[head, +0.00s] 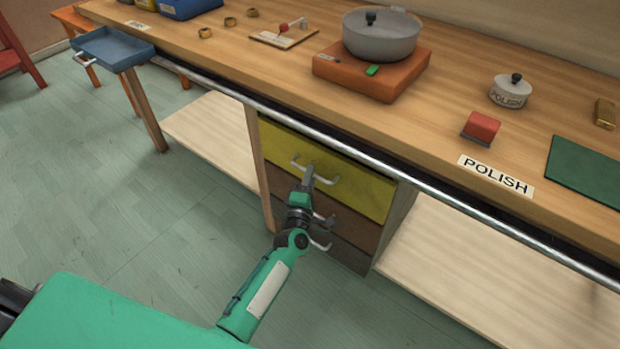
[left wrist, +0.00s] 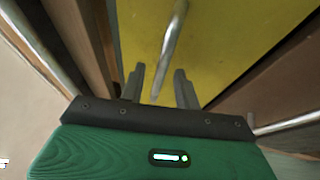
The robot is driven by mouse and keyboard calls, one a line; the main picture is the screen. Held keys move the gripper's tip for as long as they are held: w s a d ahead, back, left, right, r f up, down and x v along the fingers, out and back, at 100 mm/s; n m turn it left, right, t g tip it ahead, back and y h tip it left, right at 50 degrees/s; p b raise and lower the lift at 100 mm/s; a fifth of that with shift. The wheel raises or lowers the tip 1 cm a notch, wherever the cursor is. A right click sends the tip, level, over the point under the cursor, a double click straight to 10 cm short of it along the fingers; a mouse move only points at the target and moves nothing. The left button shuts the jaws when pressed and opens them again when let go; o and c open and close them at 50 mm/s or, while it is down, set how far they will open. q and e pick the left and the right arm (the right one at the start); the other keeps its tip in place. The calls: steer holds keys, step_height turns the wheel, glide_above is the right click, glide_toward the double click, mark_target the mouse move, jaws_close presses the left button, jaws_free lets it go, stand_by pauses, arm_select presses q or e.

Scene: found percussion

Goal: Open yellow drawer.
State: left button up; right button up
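The yellow drawer (head: 352,187) is the top one in a small drawer unit under the workbench. Its front looks flush with the unit. Its pale bar handle (head: 328,181) sits on the upper part of the front. My left gripper (head: 309,174) is at this handle, reaching in from below. In the left wrist view, the left gripper (left wrist: 160,85) is open, with its fingers apart. The metal handle (left wrist: 172,40) runs down to between the fingertips, with a gap showing on both sides. The yellow drawer front (left wrist: 225,45) fills the background there. My right gripper is out of view.
Brown drawers (head: 345,222) with handles lie below the yellow one. A metal rail (head: 340,146) runs along the bench edge above. Open pale shelves (head: 460,265) flank the unit. A blue tray (head: 112,50) juts out at far left. The floor before the unit is clear.

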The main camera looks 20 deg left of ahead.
arm_select(q)
jaws_close()
